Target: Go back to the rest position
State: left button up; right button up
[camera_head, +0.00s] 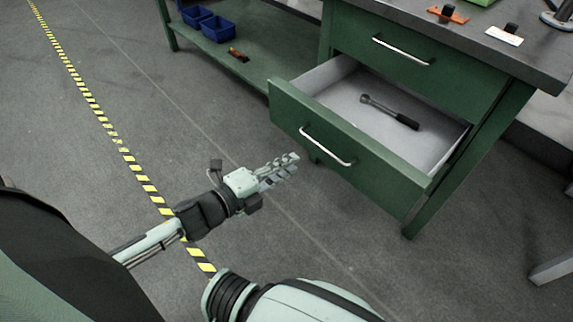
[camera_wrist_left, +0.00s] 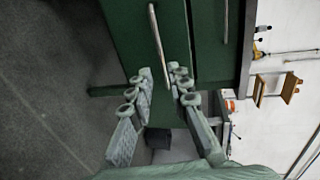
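My left gripper (camera_head: 284,168) is in front of the open lower drawer (camera_head: 352,158) of the green workbench, apart from its handle (camera_head: 326,147). In the left wrist view my left gripper (camera_wrist_left: 160,88) shows its two fingers spread apart with nothing between them. The drawer handle (camera_wrist_left: 158,42) is beyond the fingertips in that view. A dark ratchet wrench (camera_head: 390,111) lies inside the drawer. My right gripper is not in view.
The upper drawer (camera_head: 405,55) is shut. Blue bins (camera_head: 207,24) and an orange-black tool (camera_head: 238,55) are on the low shelf at the back left. Small items lie on the bench top (camera_head: 465,38). The grey floor with a yellow-black stripe (camera_head: 120,142) is clear on the left.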

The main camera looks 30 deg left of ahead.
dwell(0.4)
pick_arm(q)
jog(key=s+a+f+n+g+y, duration=0.2)
jog(key=a+f+n+g+y, duration=0.15)
jog(key=f+n, duration=0.3)
jog(key=s+a+f+n+g+y, duration=0.2)
jog(key=a+f+n+y, duration=0.25)
jog(key=f+n, duration=0.2)
jog(key=s+d+f+n+g+h, duration=0.1)
jog(key=s+d+f+n+g, duration=0.1)
jog(key=s+f+n+g, duration=0.4)
jog(key=s+f+n, duration=0.1)
jog(key=s, duration=0.3)
jog(key=shift+s+n, duration=0.3)
jog(key=shift+s, duration=0.05)
